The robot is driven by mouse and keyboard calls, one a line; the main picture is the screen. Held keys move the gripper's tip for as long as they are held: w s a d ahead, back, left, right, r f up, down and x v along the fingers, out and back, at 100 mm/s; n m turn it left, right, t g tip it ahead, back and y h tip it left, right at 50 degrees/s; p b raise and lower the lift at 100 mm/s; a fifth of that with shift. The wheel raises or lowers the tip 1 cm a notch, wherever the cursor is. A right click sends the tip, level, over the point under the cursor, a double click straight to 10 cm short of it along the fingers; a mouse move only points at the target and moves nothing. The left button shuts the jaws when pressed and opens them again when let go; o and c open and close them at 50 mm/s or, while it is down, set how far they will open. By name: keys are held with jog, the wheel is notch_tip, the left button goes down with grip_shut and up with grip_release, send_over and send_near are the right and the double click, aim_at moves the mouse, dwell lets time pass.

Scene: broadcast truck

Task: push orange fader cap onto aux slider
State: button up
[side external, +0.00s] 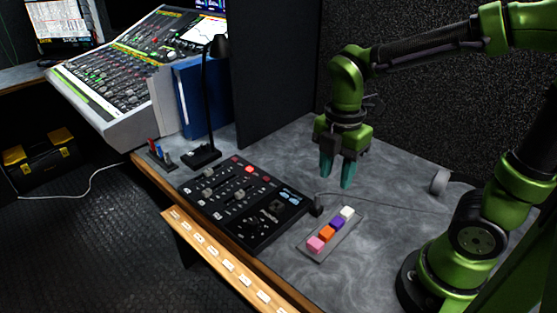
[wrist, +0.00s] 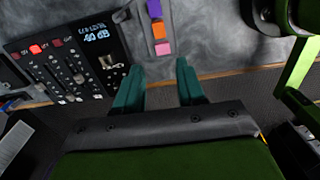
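The orange fader cap (side external: 327,233) sits in a row on a small grey tray (side external: 318,253), between a pink cap (side external: 315,244) and a purple cap (side external: 337,223), with a white cap (side external: 347,213) at the far end. The orange cap also shows in the wrist view (wrist: 159,27). The black control panel (side external: 242,200) with several sliders lies left of the tray; its slider area (wrist: 65,72) shows in the wrist view. I cannot tell which slider is aux. My gripper (side external: 338,178) is open and empty, above the table behind the tray, its teal fingers pointing down.
A black lamp (side external: 204,154), a blue binder (side external: 203,97) and a large mixing console (side external: 137,67) stand at the left. A dark partition (side external: 270,75) rises behind the panel. A thin cable crosses the table to a grey roll (side external: 439,181). The table behind the tray is mostly clear.

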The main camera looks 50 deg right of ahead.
send_over(326, 232)
jog(key=f, duration=1)
jog(key=shift+s+f, duration=0.2)
jog(key=shift+f, duration=0.05)
jog(key=shift+w+f, duration=0.15)
jog(key=shift+f, duration=3)
grip_shut()
jog(key=shift+r, duration=0.15)
